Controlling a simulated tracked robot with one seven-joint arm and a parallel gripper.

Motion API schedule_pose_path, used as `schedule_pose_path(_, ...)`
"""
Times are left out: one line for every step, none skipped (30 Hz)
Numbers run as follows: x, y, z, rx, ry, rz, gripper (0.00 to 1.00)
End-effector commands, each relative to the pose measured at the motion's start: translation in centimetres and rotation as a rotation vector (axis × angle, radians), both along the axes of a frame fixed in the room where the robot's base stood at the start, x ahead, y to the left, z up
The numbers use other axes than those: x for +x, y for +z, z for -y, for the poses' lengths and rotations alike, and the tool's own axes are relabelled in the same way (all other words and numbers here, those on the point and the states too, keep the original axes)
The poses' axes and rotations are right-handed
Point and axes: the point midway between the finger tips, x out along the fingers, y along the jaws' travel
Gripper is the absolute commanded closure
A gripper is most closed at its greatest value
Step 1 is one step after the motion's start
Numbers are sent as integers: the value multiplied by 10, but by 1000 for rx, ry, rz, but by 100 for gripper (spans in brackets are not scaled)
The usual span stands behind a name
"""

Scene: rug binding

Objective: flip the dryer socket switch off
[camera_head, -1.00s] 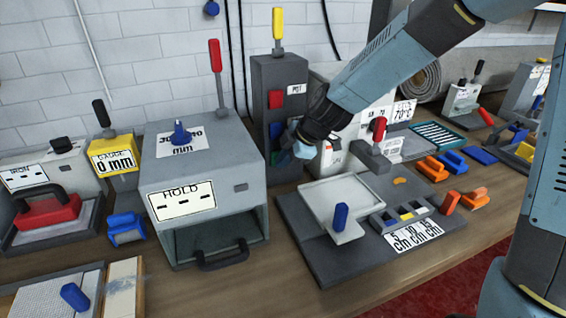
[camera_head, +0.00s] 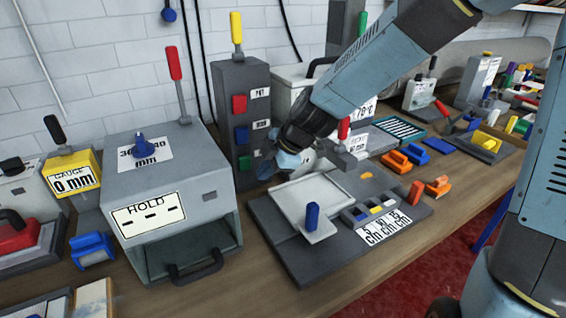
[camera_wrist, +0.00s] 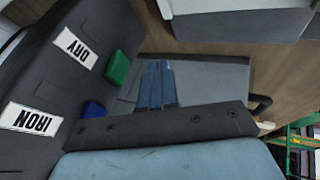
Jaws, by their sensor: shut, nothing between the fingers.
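The grey socket tower (camera_head: 222,95) stands against the wall, with a red switch (camera_head: 239,104), a blue switch (camera_head: 242,134) and a green switch (camera_head: 244,163) in a column. In the wrist view the green switch (camera_wrist: 117,68) sits beside the DRY label (camera_wrist: 75,47), and the blue switch (camera_wrist: 92,109) is beside the IRON label (camera_wrist: 30,118), partly hidden by my gripper's body. My gripper (camera_head: 267,170) is shut and empty, just right of the green switch. Its fingertips (camera_wrist: 160,66) appear apart from that switch; the depth between them is unclear.
A grey HOLD box (camera_head: 180,190) with an open front stands left of the tower. A grey board (camera_head: 290,262) with a tray and a blue handle (camera_head: 312,216) lies in front of my gripper. Orange blocks (camera_head: 397,160) lie to the right.

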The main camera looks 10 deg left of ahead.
Motion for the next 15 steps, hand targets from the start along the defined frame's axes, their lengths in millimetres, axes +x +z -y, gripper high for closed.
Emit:
schedule_pose_path(0, 2, 3, -1, -2, 2, 100)
schedule_pose_path(-1, 4, 4, -1, -2, 2, 100)
schedule_pose_path(-2, 6, 6, 0, -1, 1, 100)
schedule_pose_path(-3, 7, 7, 0, -2, 1, 100)
schedule_pose_path(-3, 8, 8, -1, -2, 2, 100)
schedule_pose_path(-5, 9, 9, -1, 1, 2, 100)
schedule_pose_path(-5, 10, 11, 0, -1, 1, 100)
schedule_pose_path(-6, 11, 12, 0, -1, 1, 100)
schedule_pose_path(-7, 12, 14, -1, 0, 1, 100)
schedule_pose_path(-8, 13, 15, -2, 1, 2, 100)
schedule_pose_path(-9, 14, 16, -2, 0, 1, 100)
schedule_pose_path(-10, 16, 18, -2, -1, 1, 100)
schedule_pose_path(-10, 18, 20, -4, 0, 3, 100)
schedule_pose_path(-11, 19, 21, -3, -2, 2, 100)
schedule_pose_path(-12, 21, 23, -4, 0, 3, 100)
